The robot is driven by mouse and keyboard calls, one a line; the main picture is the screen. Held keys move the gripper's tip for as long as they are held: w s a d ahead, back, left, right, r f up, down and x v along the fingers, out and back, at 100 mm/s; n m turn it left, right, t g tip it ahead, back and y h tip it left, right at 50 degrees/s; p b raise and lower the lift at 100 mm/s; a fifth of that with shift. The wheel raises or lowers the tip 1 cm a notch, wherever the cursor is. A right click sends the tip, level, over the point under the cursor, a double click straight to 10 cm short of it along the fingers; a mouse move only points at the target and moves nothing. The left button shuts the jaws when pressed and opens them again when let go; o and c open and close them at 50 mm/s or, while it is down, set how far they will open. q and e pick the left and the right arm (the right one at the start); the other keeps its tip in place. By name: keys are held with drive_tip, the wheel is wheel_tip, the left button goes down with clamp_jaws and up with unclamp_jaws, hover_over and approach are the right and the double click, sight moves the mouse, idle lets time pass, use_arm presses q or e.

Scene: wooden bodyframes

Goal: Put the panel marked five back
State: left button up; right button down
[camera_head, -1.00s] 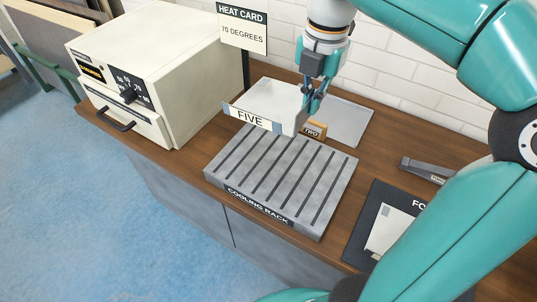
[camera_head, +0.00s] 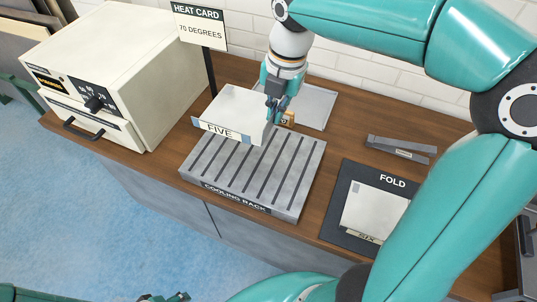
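The panel marked FIVE (camera_head: 236,106) is a white slab with its label on the near edge. It is at the back left of the slotted grey cooling rack (camera_head: 250,168) and overlaps the rack's rear edge in the picture. My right gripper (camera_head: 274,113) is shut on the panel at its right side. I cannot tell whether the panel touches the rack. My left gripper (camera_head: 166,297) only just shows at the bottom edge; its fingers are not clear.
A cream oven (camera_head: 125,65) stands left, with a heat card sign (camera_head: 200,27) beside it. A metal tray (camera_head: 318,105) and a small marked block (camera_head: 288,118) lie behind the rack. A FOLD mat (camera_head: 338,228) with a SIX panel (camera_head: 375,212) and a grey tool (camera_head: 400,148) lie right.

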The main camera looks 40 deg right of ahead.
wheel_tip(320, 180, down, 16)
drive_tip(key=shift+f+b, duration=0.1)
drive_tip(key=shift+b, duration=0.3)
drive_tip(key=c, duration=1.3)
unclamp_jaws()
drive_tip(key=shift+s, duration=0.1)
drive_tip(key=r, duration=0.4)
drive_tip(key=s+r, duration=0.1)
drive_tip(key=r, duration=0.7)
drive_tip(key=shift+s+d+r+p, duration=0.1)
drive_tip(key=shift+s+d+p, duration=0.05)
drive_tip(key=shift+d+p, duration=0.2)
